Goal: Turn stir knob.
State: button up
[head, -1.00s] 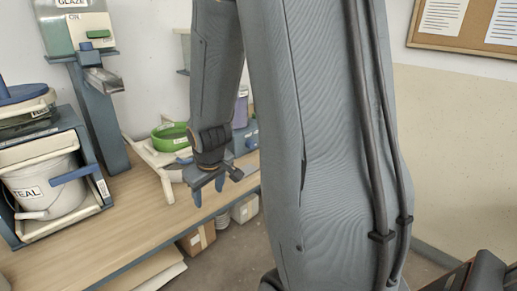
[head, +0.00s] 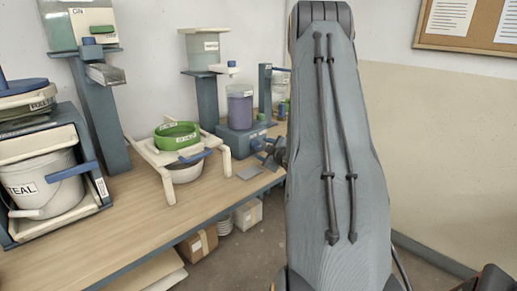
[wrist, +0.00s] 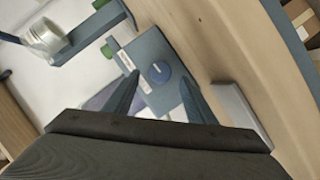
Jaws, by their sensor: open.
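A round dark-blue knob (wrist: 160,72) with a pale pointer mark sits on a blue-grey base (wrist: 148,46) in the wrist view. The same base (head: 238,146) carries a purple-filled clear container (head: 240,108) in the head view; I cannot make out the knob there. My gripper (wrist: 160,100) is open and empty, its two dark fingers spread either side of the knob in the picture. I cannot tell how far the fingertips are from it. In the head view my gripper (head: 268,152) is small, beside the base's right end and partly hidden by my arm.
A white-legged stand with a green ring (head: 177,135) stands left of the base. A flat grey plate (head: 249,172) lies near the table's front edge. A TEAL bucket (head: 42,184) sits in a frame at left. Boxes (head: 198,243) are under the table.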

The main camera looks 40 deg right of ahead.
aim_at(258, 146)
jog(key=shift+x, duration=2.2)
jog(key=shift+c, duration=0.2)
jog(key=c, duration=1)
